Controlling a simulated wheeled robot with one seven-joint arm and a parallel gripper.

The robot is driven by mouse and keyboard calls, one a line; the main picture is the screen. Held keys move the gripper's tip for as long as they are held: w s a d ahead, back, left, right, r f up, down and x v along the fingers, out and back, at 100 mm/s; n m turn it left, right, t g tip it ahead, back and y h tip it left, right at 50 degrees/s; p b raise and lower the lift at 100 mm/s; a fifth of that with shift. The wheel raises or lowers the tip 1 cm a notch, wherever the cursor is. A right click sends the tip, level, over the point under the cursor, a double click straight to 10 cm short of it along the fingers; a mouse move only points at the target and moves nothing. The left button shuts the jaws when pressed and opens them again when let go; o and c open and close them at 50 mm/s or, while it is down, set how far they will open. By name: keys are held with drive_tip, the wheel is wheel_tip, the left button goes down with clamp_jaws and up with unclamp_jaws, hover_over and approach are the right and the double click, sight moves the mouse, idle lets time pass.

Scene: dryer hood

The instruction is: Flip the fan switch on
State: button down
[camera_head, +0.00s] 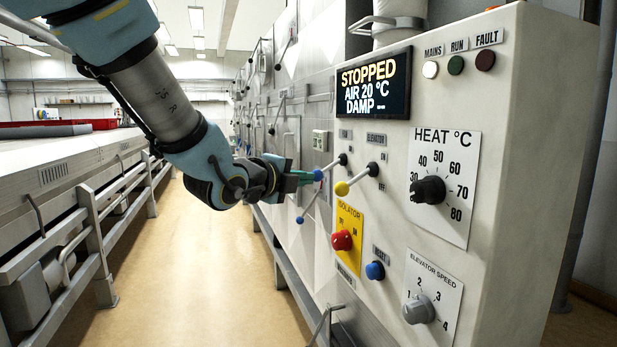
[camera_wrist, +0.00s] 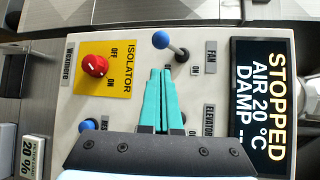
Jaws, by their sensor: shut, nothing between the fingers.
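The fan switch is a toggle lever with a blue ball (camera_head: 318,175) and a dark base (camera_head: 343,159) on the beige control panel (camera_head: 520,160). The lever slants down and outward from its base. In the wrist view the blue ball (camera_wrist: 161,39) lies just past my fingertips, beside the FAN label (camera_wrist: 210,57). My gripper (camera_head: 312,177) has its teal fingers shut and empty, with tips close beside the ball; I cannot tell whether they touch. It also shows in the wrist view (camera_wrist: 160,72). The display (camera_head: 373,84) reads STOPPED, AIR 20 °C, DAMP.
The yellow-ball elevator lever (camera_head: 342,188) is just right of the fan lever. Below are the red isolator knob (camera_head: 342,240) and blue reset button (camera_head: 375,270). The heat dial (camera_head: 428,190) and elevator speed dial (camera_head: 418,309) are farther right. The aisle floor (camera_head: 220,270) is clear.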

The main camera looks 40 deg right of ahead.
sight(326, 170)
drive_tip(key=p+x, duration=0.3)
drive_tip(key=x, duration=0.5)
drive_tip(key=shift+d, duration=0.2)
